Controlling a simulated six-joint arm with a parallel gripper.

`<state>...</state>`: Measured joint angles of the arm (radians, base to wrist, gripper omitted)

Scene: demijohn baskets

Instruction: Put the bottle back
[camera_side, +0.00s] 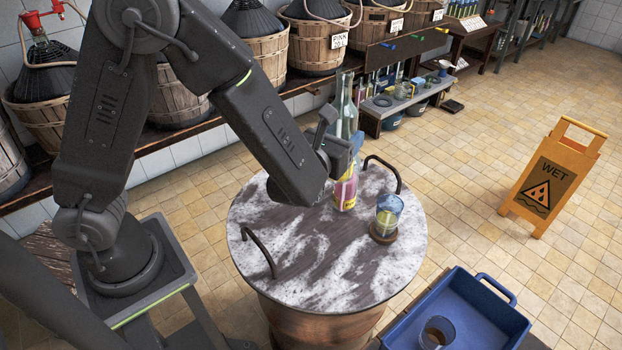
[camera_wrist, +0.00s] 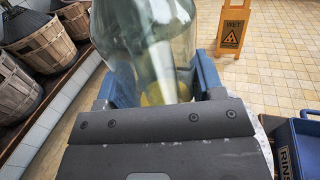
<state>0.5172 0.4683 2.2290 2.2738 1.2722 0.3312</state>
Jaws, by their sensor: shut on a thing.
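The bottle (camera_side: 347,112) is clear greenish glass with a yellow and pink label, upright at the back of the round marbled tabletop (camera_side: 310,255). Its base appears at the tabletop; I cannot tell whether it touches. My gripper (camera_side: 352,158) is shut on the bottle's body from the near left side. In the wrist view the bottle (camera_wrist: 150,45) fills the upper middle between the blue fingers, with some yellow seen low through the glass. The dark gripper housing hides the bottle's lower part there.
A glass (camera_side: 388,207) with yellowish liquid stands on a round coaster (camera_side: 383,236) right of the bottle. Two curved handles (camera_side: 262,252) rise from the tabletop. A blue tray (camera_side: 470,305) holding a tumbler (camera_side: 437,333) is at front right. A wet-floor sign (camera_side: 553,180) stands on the floor.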

